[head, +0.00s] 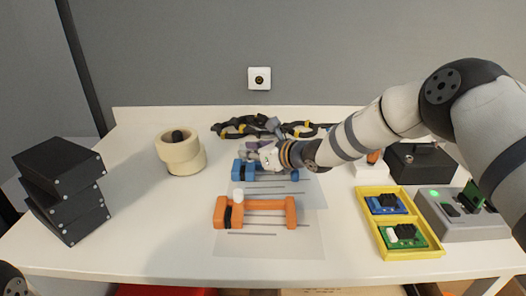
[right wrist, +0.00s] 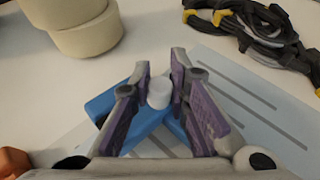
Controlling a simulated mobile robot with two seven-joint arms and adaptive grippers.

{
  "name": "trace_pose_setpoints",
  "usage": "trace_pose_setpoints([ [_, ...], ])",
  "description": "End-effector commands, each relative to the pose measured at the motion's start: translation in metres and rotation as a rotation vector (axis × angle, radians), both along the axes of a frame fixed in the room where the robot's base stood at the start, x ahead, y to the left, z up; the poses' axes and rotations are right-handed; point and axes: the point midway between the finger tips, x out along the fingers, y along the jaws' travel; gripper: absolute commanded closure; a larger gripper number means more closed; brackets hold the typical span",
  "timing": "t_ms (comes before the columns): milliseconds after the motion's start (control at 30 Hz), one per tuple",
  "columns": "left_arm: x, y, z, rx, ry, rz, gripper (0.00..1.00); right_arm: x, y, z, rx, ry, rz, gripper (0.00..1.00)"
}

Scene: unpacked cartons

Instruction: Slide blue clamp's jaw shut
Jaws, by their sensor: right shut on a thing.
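The blue clamp (head: 242,176) lies on a pale sheet near the middle of the white table, partly covered by my right gripper (head: 256,153) in the head view. In the right wrist view its blue body (right wrist: 103,104) shows beneath and between the fingers. A white knob (right wrist: 158,93) on the clamp stands between the fingertips of my right gripper (right wrist: 160,80), which is shut on it. The gap between the clamp's jaws is largely hidden by my gripper. My left gripper is not in view.
An orange clamp (head: 262,204) with a white knob lies in front. Cream tape rolls (head: 182,160) stand left, black boxes (head: 62,190) farther left. Black-and-yellow clamps (head: 240,127) lie behind. A yellow tray (head: 384,230) with circuit boards and a grey device (head: 455,222) are right.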

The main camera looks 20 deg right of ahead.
Motion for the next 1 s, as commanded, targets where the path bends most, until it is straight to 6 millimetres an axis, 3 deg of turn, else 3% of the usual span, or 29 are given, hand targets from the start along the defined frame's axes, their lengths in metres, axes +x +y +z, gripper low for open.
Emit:
trace_pose_setpoints([
  [33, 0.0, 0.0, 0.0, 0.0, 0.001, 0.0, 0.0, -0.003, 0.002, -0.008, -0.005, 0.016, 0.003, 1.0],
  [267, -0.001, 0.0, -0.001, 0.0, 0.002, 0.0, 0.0, -0.003, 0.003, -0.01, -0.005, 0.019, 0.004, 1.0],
  [300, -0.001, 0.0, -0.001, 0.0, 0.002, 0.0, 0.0, -0.004, 0.003, -0.01, -0.005, 0.019, 0.004, 0.75],
  [367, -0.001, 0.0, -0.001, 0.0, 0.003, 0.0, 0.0, -0.004, 0.003, -0.01, -0.005, 0.019, 0.004, 0.62],
  [767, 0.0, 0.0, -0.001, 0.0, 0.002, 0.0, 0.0, -0.007, -0.001, -0.005, -0.003, 0.014, 0.003, 0.62],
  [1000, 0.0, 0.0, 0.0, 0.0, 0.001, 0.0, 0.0, -0.052, -0.026, 0.02, 0.001, 0.011, 0.001, 0.62],
])
